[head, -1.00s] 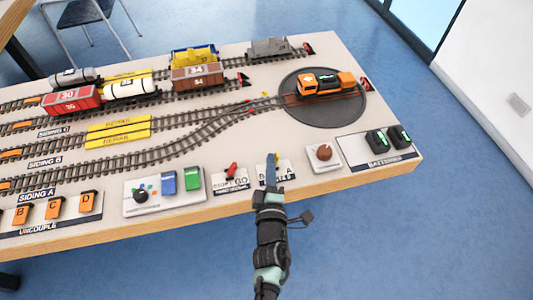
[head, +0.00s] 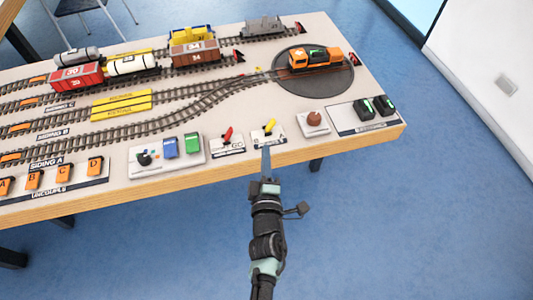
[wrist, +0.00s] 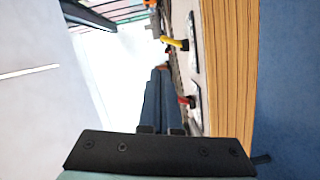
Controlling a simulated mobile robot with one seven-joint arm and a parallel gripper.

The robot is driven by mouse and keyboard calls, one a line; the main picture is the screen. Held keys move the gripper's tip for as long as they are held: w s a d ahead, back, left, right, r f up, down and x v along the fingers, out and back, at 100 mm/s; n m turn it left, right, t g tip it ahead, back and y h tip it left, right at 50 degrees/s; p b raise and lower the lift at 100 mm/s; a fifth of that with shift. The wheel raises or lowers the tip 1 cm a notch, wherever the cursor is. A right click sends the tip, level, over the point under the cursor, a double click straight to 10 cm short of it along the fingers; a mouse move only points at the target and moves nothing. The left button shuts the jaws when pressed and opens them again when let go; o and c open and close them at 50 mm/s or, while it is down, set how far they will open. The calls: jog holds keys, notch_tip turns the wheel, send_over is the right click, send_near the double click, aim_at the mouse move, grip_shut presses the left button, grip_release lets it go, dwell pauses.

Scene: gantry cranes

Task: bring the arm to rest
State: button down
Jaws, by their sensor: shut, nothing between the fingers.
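My arm reaches up from the bottom of the head view, and my gripper (head: 265,160) is just off the front edge of the table (head: 215,183). The gripper is shut with nothing in it. In the wrist view its fingers (wrist: 160,100) are together, beside the table's wooden edge (wrist: 228,80). A yellow lever (head: 270,127) on a small plate stands just beyond the fingertips, apart from them. It also shows in the wrist view (wrist: 176,43). A red lever (head: 227,134) stands to its left.
A model railway with wagons (head: 77,77) and an orange locomotive (head: 316,57) on a turntable (head: 312,84) fills the table. The floor in front is clear.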

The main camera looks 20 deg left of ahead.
jog(key=shift+s+d, duration=0.15)
jog(key=shift+s, duration=0.25)
jog(key=shift+w, duration=0.15)
